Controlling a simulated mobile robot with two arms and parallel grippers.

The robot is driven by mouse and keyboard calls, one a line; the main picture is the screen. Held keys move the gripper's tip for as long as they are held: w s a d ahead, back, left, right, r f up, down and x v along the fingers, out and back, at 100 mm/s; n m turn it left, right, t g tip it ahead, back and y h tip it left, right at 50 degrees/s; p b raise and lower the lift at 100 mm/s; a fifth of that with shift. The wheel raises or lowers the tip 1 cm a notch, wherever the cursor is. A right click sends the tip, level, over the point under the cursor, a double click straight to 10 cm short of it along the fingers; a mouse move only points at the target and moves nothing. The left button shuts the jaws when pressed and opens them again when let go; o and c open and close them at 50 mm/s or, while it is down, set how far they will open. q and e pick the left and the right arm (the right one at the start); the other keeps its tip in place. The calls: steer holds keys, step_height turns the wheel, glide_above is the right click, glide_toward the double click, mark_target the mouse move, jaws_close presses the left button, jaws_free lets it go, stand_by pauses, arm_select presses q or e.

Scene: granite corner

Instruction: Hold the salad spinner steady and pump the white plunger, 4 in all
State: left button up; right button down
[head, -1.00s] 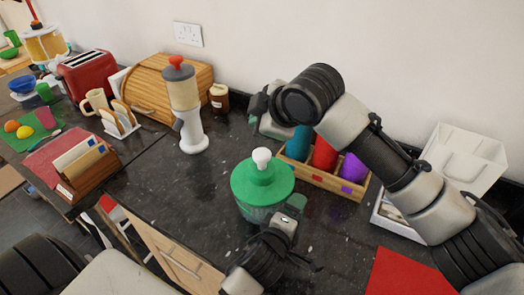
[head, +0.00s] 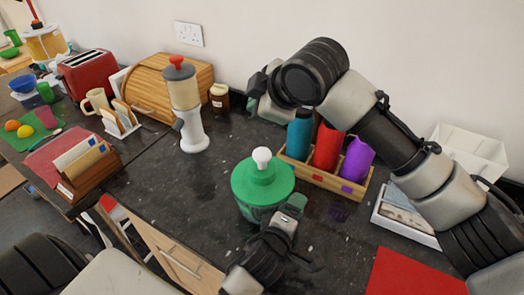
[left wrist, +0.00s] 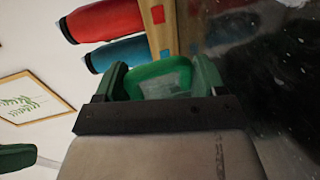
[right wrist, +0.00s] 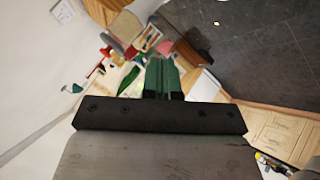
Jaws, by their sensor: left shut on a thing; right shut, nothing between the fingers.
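The salad spinner has a green lid (head: 263,183) and stands upright on the dark counter, with its white plunger (head: 262,158) sticking up from the middle of the lid. My left gripper (head: 290,208) is shut on the right side of the spinner. In the left wrist view the green spinner part (left wrist: 165,82) sits between the two fingers. My right gripper (head: 262,100) is raised behind the spinner, apart from the plunger and partly hidden by its own wrist. In the right wrist view its fingers (right wrist: 162,78) are shut together with nothing between them.
A wooden crate (head: 318,178) with teal, red and purple bottles stands right behind the spinner. A white dispenser (head: 193,130) with a red knob stands behind left. A white tray (head: 405,215) and red mat (head: 410,275) are at right. Counter left of the spinner is clear.

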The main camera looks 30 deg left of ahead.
mark_target(260, 153)
steer(key=shift+w+f, duration=0.2)
steer(key=shift+f, duration=4.25)
steer(key=shift+f, duration=0.1)
steer(key=shift+f, duration=0.25)
steer(key=shift+d+f, duration=0.1)
steer(key=shift+f, duration=1.5)
steer(key=shift+r, duration=2)
steer(key=shift+r, duration=0.1)
steer(key=shift+s+r, duration=0.1)
steer(key=shift+r, duration=2.35)
